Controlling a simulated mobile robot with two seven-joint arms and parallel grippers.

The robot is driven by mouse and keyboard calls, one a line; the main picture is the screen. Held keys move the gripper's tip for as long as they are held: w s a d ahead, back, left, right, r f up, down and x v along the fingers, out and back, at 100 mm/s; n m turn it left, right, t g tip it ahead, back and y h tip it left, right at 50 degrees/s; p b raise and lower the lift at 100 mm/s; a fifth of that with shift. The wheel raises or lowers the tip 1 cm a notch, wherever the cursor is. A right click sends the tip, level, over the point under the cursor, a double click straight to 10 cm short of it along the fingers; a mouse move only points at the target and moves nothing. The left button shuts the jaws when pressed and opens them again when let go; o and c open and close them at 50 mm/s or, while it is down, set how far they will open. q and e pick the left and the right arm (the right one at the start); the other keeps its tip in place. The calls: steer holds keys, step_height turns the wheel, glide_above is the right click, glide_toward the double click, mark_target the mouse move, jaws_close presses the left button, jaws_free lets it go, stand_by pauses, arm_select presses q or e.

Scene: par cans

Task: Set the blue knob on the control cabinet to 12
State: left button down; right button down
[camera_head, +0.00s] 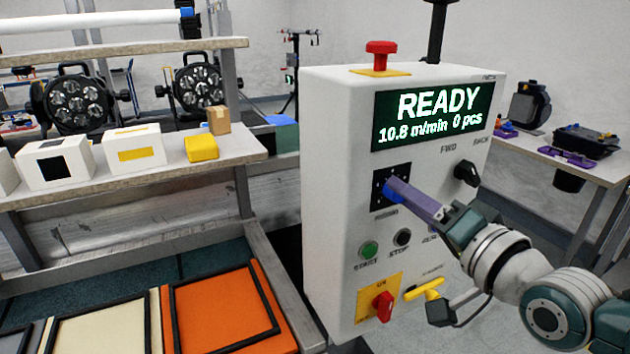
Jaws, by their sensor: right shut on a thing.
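The white control cabinet (335,200) stands in the middle of the head view. Its display (432,115) reads READY, 10.8 m/min, 0 pcs. The blue knob (393,190) sits on a black dial plate (379,180) below the display's left end. My right gripper (402,192) reaches in from the right and is shut on the blue knob. The gripper fingers hide much of the knob and part of the dial, so its pointer cannot be read. My left gripper is not in view.
A red mushroom button (381,48) tops the cabinet. Near my right arm are a black FWD/BACK switch (466,173), a green start button (369,250), a black stop button (402,237) and a red switch (383,306). A shelf with boxes (136,147) stands left.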

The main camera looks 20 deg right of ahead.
steer(key=m+b, duration=0.1)
steer(key=m, duration=0.4)
stand_by(0.6)
steer(key=shift+m, duration=0.3)
steer(key=c, duration=0.5)
jaws_free()
steer(key=s, duration=1)
steer(key=shift+d+r, duration=0.2)
steer(key=shift+d, duration=0.1)
